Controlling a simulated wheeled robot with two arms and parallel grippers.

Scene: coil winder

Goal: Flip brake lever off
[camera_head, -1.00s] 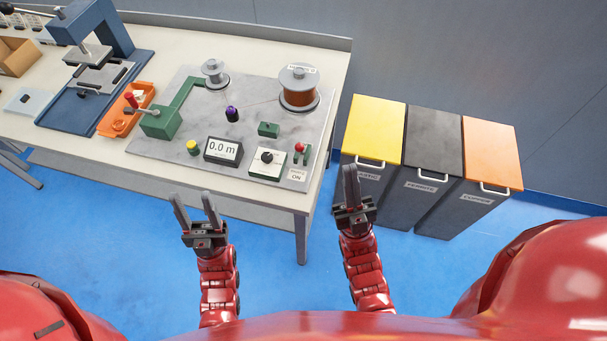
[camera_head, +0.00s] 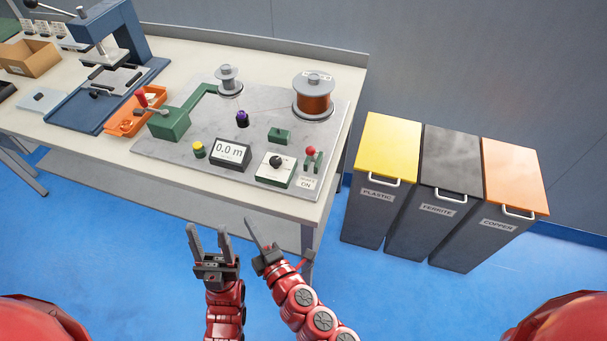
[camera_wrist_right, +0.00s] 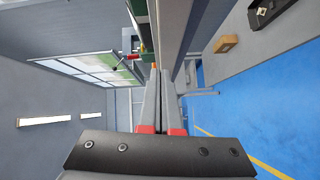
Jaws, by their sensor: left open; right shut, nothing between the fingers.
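The brake lever (camera_head: 311,157) is a small green bracket with a red knob at the right front of the grey winder plate (camera_head: 210,155), behind a label (camera_head: 306,183) that seems to read "brake ON". The knob stands up. My right gripper (camera_head: 256,230) is shut and empty, in front of the table's front edge, apart from the lever and to its lower left. Its closed fingers (camera_wrist_right: 162,105) show in the right wrist view, with a small red and green part beyond that may be the lever. My left gripper (camera_head: 208,238) is open and empty, left of the right one.
On the plate are a copper spool (camera_head: 313,96), an empty spool (camera_head: 229,80), a meter reading 0.0 m (camera_head: 231,153), a dial box (camera_head: 275,168) and a green crank unit (camera_head: 170,122). Yellow, black and orange-lidded bins (camera_head: 450,175) stand right of the table.

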